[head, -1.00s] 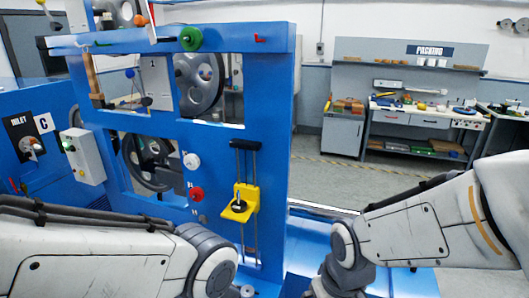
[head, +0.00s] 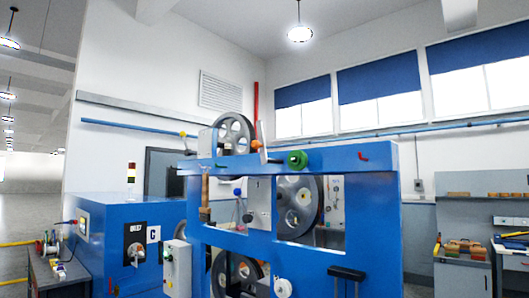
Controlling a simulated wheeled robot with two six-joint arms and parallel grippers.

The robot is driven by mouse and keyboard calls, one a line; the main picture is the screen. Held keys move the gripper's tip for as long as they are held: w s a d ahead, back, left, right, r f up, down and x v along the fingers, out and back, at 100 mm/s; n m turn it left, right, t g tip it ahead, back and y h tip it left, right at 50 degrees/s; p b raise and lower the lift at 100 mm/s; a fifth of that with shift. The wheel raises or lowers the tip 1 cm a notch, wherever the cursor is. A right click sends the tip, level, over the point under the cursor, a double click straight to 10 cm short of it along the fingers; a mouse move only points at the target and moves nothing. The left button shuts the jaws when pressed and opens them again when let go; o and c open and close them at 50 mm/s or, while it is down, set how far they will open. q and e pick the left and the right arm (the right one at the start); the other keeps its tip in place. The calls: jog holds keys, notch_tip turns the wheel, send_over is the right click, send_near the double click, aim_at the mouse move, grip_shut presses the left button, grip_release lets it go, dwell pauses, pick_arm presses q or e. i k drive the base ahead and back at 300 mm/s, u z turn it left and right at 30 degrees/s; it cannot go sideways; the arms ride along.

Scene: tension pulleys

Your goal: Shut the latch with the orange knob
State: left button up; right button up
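The blue machine frame (head: 370,200) stands in the middle of the head view. A small orange knob (head: 256,144) shows above its top beam, beside a thin pale upright plate (head: 263,150). It is too small to tell whether its latch is open or shut. A green knob (head: 297,159) sits to its right on the beam. Neither of my grippers is in view.
Spoked pulleys (head: 298,205) sit in and above the frame. A blue cabinet (head: 110,235) with a dial panel stands left, beside a small grey switch box (head: 177,268). A packing bench (head: 465,262) stands at the far right.

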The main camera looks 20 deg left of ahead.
aim_at(256, 144)
jog(key=u, duration=0.85)
jog(key=i, duration=0.85)
jog(key=u, duration=0.2)
